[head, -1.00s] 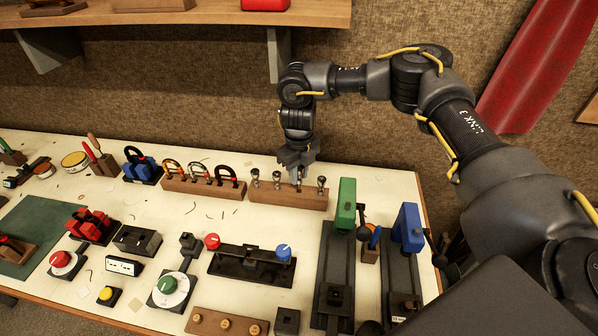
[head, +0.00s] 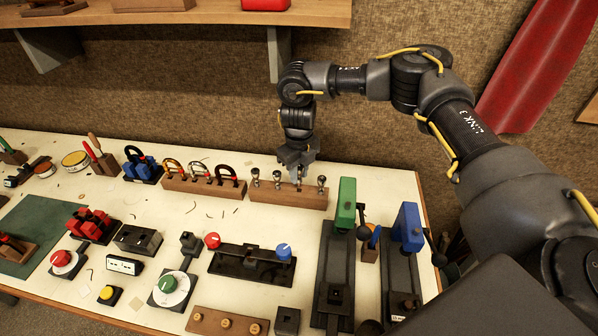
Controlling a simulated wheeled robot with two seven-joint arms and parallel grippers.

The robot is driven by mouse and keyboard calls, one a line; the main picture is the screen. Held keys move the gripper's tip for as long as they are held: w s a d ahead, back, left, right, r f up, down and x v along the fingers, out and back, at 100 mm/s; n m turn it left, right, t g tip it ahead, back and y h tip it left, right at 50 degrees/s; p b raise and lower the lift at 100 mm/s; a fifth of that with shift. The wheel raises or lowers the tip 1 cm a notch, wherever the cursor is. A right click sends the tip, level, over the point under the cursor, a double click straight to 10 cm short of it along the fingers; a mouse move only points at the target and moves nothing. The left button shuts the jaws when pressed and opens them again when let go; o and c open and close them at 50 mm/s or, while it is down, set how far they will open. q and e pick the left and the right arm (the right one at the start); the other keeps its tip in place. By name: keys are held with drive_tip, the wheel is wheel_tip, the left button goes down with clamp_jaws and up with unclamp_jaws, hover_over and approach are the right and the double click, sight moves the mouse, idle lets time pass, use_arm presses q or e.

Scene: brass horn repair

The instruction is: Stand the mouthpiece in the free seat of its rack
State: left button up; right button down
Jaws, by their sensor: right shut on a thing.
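The wooden mouthpiece rack (head: 290,198) stands along the back of the bench. Silver mouthpieces stand upright in it: two to the left of my gripper (head: 255,178) and one at the right end (head: 321,185). My right gripper (head: 298,170) points down over the rack, between the second mouthpiece and the right-end one. It is shut on a mouthpiece (head: 299,180), which shows as a small silver piece below the fingers, roughly upright. The view is too small to tell whether its lower end is in the seat or just above it. My left gripper is out of view.
A wooden block with several horseshoe-shaped pieces (head: 203,187) stands just left of the rack. A green-topped fixture (head: 345,204) and a blue-topped one (head: 408,227) stand to the right. A shelf (head: 200,17) overhangs the back wall. Bare bench lies in front of the rack.

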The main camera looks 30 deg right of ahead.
sight(299, 180)
drive_tip(key=shift+f+b, duration=0.95)
drive_tip(key=shift+f, duration=0.85)
drive_tip(key=c, duration=1.1)
unclamp_jaws()
drive_tip(key=shift+r, duration=0.1)
drive_tip(key=shift+r, duration=0.35)
wheel_tip(299, 180, up, 10)
drive_tip(key=shift+f+b, duration=0.1)
drive_tip(key=shift+b, duration=0.75)
